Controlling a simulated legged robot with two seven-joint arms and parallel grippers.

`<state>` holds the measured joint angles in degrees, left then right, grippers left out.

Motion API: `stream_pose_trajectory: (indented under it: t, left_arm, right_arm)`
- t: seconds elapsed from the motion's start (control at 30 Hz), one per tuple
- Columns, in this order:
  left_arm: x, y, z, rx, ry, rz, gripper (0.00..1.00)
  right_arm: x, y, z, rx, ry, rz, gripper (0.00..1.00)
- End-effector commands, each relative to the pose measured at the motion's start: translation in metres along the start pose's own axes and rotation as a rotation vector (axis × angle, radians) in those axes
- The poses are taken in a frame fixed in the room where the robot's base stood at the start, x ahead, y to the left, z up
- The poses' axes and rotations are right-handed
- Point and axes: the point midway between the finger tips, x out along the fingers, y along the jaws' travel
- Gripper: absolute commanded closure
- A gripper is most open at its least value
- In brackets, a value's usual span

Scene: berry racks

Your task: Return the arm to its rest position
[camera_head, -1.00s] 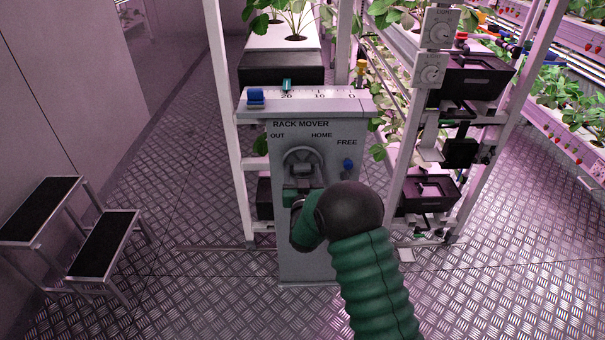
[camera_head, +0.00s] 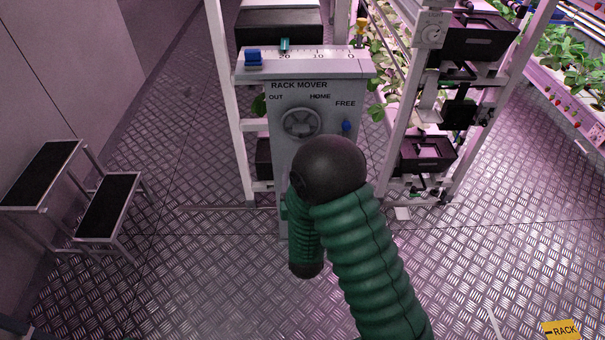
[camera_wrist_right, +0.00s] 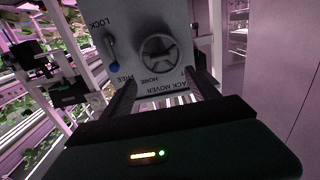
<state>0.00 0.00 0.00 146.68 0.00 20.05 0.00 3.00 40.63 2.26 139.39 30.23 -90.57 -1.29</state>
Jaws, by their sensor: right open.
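My right arm, green and ribbed with a dark elbow (camera_head: 330,170), rises from the bottom of the head view. Its gripper does not show there. In the right wrist view the right gripper (camera_wrist_right: 165,90) is open, with two dark fingers apart and nothing between them. Beyond the fingers is the grey rack mover panel (camera_head: 290,185), with a round grey knob (camera_head: 301,123); the knob also shows in the wrist view (camera_wrist_right: 160,52). The fingers look clear of the knob. My left gripper is not in view.
A blue-tipped lever (camera_head: 347,127) sits beside FREE on the panel. A blue block (camera_head: 253,58) and teal pointer (camera_head: 285,44) are on the scale. A step stool (camera_head: 107,210) stands left. White rack posts (camera_head: 230,110) flank the panel. The metal floor in front is open.

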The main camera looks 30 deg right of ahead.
Motion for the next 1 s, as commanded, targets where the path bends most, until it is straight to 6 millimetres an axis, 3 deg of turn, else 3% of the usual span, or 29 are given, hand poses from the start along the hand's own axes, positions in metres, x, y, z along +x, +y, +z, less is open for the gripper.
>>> stream_pose_trajectory:
  t: [0.37, 0.53, 0.63, 0.73, 0.87, 1.0]
  left_arm:
    - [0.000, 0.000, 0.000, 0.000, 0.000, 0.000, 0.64]
    - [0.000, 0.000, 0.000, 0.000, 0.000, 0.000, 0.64]
    - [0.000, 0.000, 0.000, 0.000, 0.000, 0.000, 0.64]
    - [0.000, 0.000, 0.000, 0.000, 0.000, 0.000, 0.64]
    - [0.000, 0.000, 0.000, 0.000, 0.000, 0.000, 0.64]
    - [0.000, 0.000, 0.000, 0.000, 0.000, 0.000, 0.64]
  right_arm:
    - [0.001, -0.002, 0.002, 0.005, -0.019, -0.008, 0.31]
    - [-0.007, -0.034, 0.023, 0.033, -0.263, -0.126, 0.31]
    - [-0.037, -0.059, 0.043, 0.011, -0.507, -0.245, 0.31]
    - [-0.079, -0.070, 0.059, -0.051, -0.728, -0.341, 0.31]
    - [-0.131, -0.064, 0.069, -0.151, -0.953, -0.417, 0.31]
    - [-0.183, -0.043, 0.070, -0.267, -1.148, -0.457, 0.31]
